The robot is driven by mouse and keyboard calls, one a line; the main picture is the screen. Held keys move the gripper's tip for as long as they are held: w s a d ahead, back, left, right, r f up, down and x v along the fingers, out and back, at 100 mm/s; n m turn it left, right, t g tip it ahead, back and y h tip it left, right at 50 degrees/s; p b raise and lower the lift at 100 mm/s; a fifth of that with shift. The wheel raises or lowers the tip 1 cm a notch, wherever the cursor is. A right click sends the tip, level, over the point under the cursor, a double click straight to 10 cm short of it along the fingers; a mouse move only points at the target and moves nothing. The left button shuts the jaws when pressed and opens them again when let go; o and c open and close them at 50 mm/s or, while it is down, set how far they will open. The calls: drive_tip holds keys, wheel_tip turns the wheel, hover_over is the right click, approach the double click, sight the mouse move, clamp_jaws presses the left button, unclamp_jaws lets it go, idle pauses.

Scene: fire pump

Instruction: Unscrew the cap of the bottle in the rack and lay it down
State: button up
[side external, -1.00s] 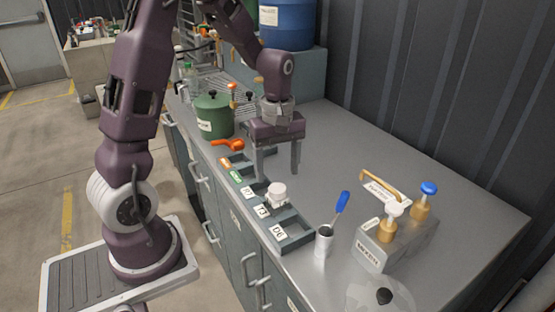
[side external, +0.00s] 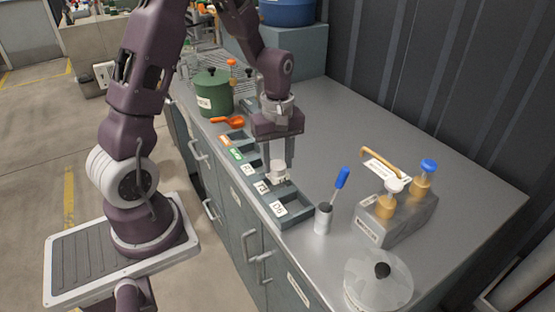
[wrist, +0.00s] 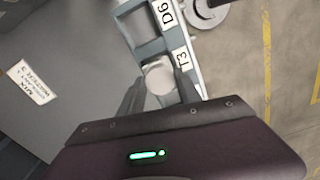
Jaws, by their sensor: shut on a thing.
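The rack (side external: 296,214) is a grey-green tray with labelled compartments along the front edge of the counter. A small white bottle (side external: 280,179) stands in it by the T3 label. My gripper (side external: 277,168) points straight down over the bottle and is shut on its white cap (wrist: 158,77). In the wrist view the fingers of my gripper (wrist: 160,84) lie on either side of the round cap. Most of the bottle's body is hidden by the cap and the rack walls. I cannot tell whether the cap is loose.
A metal cup (side external: 323,218) with a blue-handled tool stands right of the rack. A block (side external: 398,222) with blue and white-topped items is farther right. A green pot (side external: 213,93) and orange scoop (side external: 230,122) are at the far end.

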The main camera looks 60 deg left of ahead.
sight(278, 165)
drive_tip(key=c, duration=0.3)
drive_tip(key=n, duration=1.2)
drive_tip(key=shift+n, duration=0.9)
drive_tip(key=n, duration=0.4)
drive_tip(key=shift+n, duration=0.3)
drive_tip(key=n, duration=0.6)
drive_tip(key=shift+r, duration=3.6)
